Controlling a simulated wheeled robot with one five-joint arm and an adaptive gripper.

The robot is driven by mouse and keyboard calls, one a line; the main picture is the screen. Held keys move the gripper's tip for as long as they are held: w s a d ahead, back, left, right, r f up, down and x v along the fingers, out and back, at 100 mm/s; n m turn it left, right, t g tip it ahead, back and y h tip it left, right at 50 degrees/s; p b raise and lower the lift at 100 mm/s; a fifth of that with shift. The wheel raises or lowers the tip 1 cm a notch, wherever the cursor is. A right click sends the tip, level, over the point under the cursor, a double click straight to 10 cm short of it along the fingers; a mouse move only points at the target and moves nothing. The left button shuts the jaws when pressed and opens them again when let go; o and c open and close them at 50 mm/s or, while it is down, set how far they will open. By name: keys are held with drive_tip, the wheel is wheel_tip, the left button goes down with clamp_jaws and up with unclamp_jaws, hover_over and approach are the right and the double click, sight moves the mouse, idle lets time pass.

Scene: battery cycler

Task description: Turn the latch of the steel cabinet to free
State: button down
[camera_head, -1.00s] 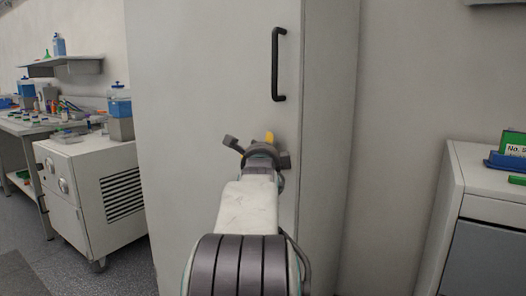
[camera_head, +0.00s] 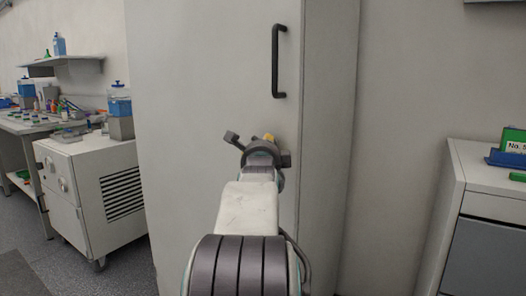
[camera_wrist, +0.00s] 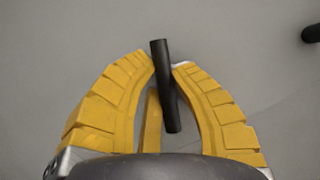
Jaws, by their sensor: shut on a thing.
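The steel cabinet (camera_head: 215,70) is tall and pale grey and stands straight ahead, its door shut. In the wrist view a short black bar, the latch (camera_wrist: 160,62), stands out against the cabinet face and leans slightly off upright. My gripper (camera_wrist: 163,66) is shut on the latch, one yellow finger on each side of it. In the head view my gripper (camera_head: 268,139) is at the door below the black handle; my wrist hides the latch there, and only a little yellow shows.
The vertical black door handle (camera_head: 277,62) is above my gripper. A white wheeled unit (camera_head: 92,185) and a cluttered bench (camera_head: 35,127) stand at left. A white cabinet (camera_head: 495,190) with a blue and green holder stands at right.

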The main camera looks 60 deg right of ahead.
drive_tip(key=m+b, duration=0.1)
drive_tip(key=b, duration=0.2)
drive_tip(key=shift+f+h, duration=0.4)
drive_tip(key=shift+r+m+b, duration=0.1)
drive_tip(key=shift+m+b, duration=0.4)
drive_tip(key=shift+b, duration=0.35)
drive_tip(key=shift+d+r, duration=0.1)
drive_tip(key=shift+r, duration=0.05)
drive_tip(key=c, duration=1.4)
unclamp_jaws()
drive_tip(key=shift+s, duration=0.1)
drive_tip(key=o, duration=0.4)
drive_tip(key=shift+r, duration=0.1)
drive_tip(key=shift+t, duration=0.3)
drive_tip(key=v, duration=1.2)
